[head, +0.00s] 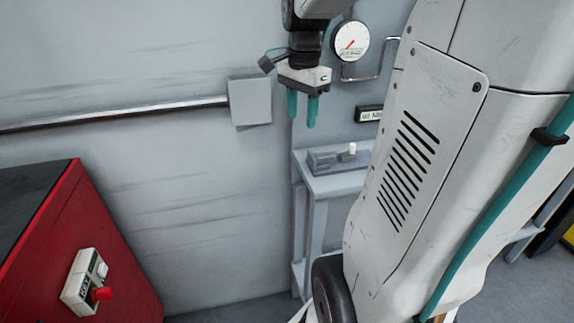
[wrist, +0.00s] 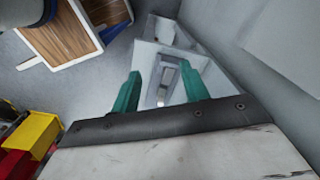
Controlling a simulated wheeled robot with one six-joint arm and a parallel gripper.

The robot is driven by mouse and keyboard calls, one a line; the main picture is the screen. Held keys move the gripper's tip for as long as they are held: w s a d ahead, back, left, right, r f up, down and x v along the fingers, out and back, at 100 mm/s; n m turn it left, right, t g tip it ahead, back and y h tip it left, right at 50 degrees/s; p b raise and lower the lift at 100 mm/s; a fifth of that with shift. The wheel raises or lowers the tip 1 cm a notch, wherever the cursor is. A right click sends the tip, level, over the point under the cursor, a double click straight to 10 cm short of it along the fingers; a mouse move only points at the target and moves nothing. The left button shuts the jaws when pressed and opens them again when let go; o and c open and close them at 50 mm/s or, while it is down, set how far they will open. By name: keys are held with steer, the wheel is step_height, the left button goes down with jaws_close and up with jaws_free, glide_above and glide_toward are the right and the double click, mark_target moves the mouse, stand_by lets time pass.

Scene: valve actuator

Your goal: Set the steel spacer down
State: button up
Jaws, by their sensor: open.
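My gripper (head: 302,122) hangs with its teal fingers pointing down in the head view, above and left of a grey stand. The fingers are apart with nothing seen between them. The wrist view also shows my gripper (wrist: 161,85), with the stand's top (wrist: 152,52) beyond the fingers. On the stand in the head view lies a grey block (head: 322,161), with a small pale upright piece (head: 352,149) at its right. I cannot tell for sure whether either is the steel spacer; no other piece like one shows.
The grey stand (head: 338,184) is against the wall, with a gauge (head: 350,41) and pipe above. A grey wall box (head: 250,102) is left of my gripper. A red cabinet (head: 85,235) with a red button stands at left. A wood-topped cart (wrist: 60,35) shows in the wrist view.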

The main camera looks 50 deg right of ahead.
steer(key=s+a+f+n, duration=0.1)
steer(key=s+a+n, duration=0.5)
steer(key=a+n, duration=0.3)
steer(key=s+a+f+n+t, duration=0.1)
steer(key=s+a+n, duration=0.5)
steer(key=a+n, duration=0.3)
steer(key=a, duration=0.3)
steer(key=shift+s+f+n, duration=0.3)
steer(key=shift+n, duration=0.1)
steer(key=shift+c, duration=0.4)
